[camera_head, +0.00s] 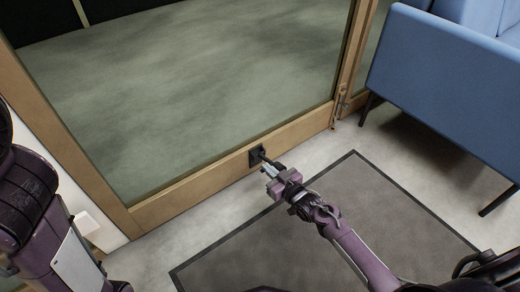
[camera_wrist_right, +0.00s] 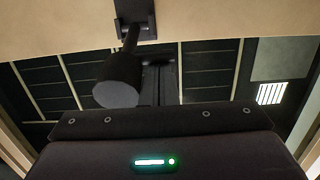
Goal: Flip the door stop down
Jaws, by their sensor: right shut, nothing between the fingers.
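The door stop (camera_head: 256,156) is a small black mount with a short arm, fixed low on the wooden bottom rail of the glass door (camera_head: 200,195). Its arm sticks out from the mount towards my gripper. In the right wrist view the mount (camera_wrist_right: 135,16) is at the top, and the arm ends in a thick dark cylinder (camera_wrist_right: 118,82). My right gripper (camera_head: 268,171) is shut and empty, right beside the end of the stop. Whether they touch, I cannot tell. My left arm shows at the left edge; its gripper is out of view.
A dark floor mat (camera_head: 235,250) lies in front of the door, below my right arm. A blue sofa (camera_head: 450,85) stands on thin black legs at the right. Pale floor is clear between the door, mat and sofa.

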